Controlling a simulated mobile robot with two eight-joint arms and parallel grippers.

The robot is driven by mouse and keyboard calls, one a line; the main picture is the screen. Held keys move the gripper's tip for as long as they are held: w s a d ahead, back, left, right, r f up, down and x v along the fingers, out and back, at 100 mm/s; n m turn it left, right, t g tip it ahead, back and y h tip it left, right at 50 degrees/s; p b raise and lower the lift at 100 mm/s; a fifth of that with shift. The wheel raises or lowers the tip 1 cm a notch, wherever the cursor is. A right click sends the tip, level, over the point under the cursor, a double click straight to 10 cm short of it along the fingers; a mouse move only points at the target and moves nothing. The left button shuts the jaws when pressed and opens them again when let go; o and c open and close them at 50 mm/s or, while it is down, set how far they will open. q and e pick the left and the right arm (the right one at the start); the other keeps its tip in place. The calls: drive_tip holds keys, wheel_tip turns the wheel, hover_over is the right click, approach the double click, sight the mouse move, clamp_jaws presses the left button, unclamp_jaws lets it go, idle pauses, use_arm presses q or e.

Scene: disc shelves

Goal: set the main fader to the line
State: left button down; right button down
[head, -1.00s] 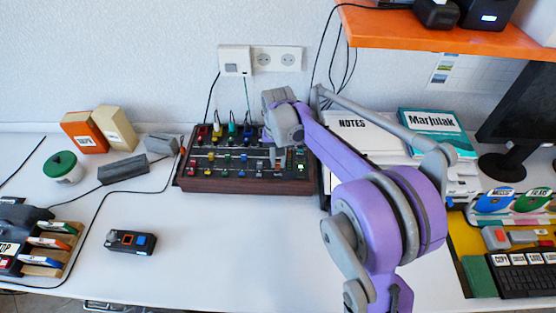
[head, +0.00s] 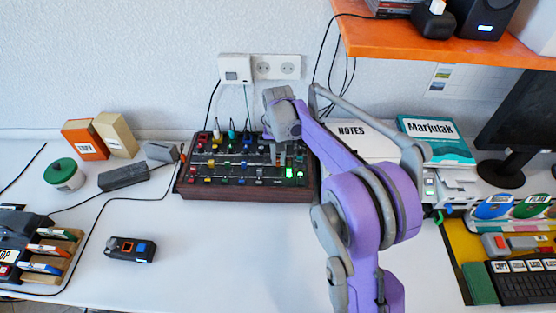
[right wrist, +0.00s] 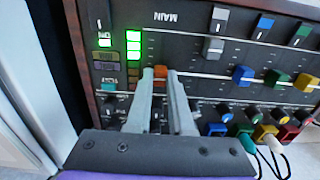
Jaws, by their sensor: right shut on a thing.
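The mixer (head: 245,190) is a dark wood-sided box with several coloured knobs and faders at the back of the desk. In the right wrist view its black panel bears a MAIN label (right wrist: 165,17). My right gripper (right wrist: 161,74) is shut on an orange fader cap (right wrist: 160,73), in the row by that label. The fingers cover part of the cap and its slot. In the head view my right gripper (head: 281,148) is over the right part of the mixer. I cannot clearly make out the target line. My left gripper is not in view.
Green level lights (right wrist: 133,45) are lit beside the fader. Grey and coloured fader caps and knobs stand close by on the panel. Cable plugs (right wrist: 246,142) stick up along the mixer's back edge.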

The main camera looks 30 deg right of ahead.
sight(278, 162)
drive_tip(key=c, duration=0.8)
unclamp_jaws()
drive_tip(key=shift+r, duration=0.15)
wheel_tip(278, 162, up, 11)
drive_tip(key=p, duration=0.1)
drive_tip(key=shift+f, duration=0.2)
drive_tip(key=s+a+r+n+t+p, duration=0.2)
drive_tip(key=s+a+r+n+p, duration=0.15)
drive_tip(key=s+a, duration=0.55)
drive_tip(key=s+a+f+n+t+p, duration=0.1)
drive_tip(key=s+a+f+p, duration=0.1)
drive_tip(key=s, duration=0.6)
drive_tip(key=s+a+f+n+t+p, duration=0.1)
drive_tip(key=s+f+n+t, duration=0.1)
drive_tip(key=s, duration=0.6)
drive_tip(key=shift+a+f+p, duration=0.35)
drive_tip(key=shift+a+f, duration=0.05)
drive_tip(key=shift+f, duration=0.15)
